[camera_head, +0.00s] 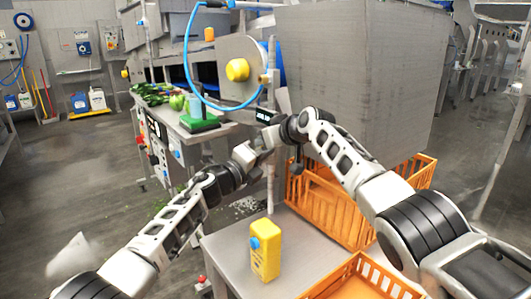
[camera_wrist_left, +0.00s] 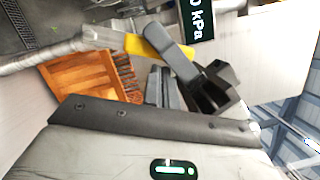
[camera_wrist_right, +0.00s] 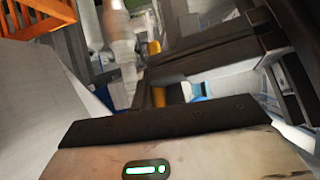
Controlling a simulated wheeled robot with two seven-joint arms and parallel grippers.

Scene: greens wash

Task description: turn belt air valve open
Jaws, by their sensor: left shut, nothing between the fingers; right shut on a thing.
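The belt air valve shows best in the left wrist view, where its yellow handle (camera_wrist_left: 143,47) sits at the end of a grey pipe (camera_wrist_left: 80,45), below a kPa display (camera_wrist_left: 198,18). In the right wrist view a bit of yellow handle (camera_wrist_right: 159,97) shows at the fingers. In the head view my right gripper (camera_head: 270,135) is at the pipe, just under the display (camera_head: 263,116). My left gripper (camera_head: 250,154) is shut and empty, a little lower left. The handle's exact angle is unclear.
Orange crates (camera_head: 325,213) stand to the right and in front. A bench with greens (camera_head: 150,93) and a machine with a yellow knob (camera_head: 237,70) and blue hose lie behind. Open floor is at left.

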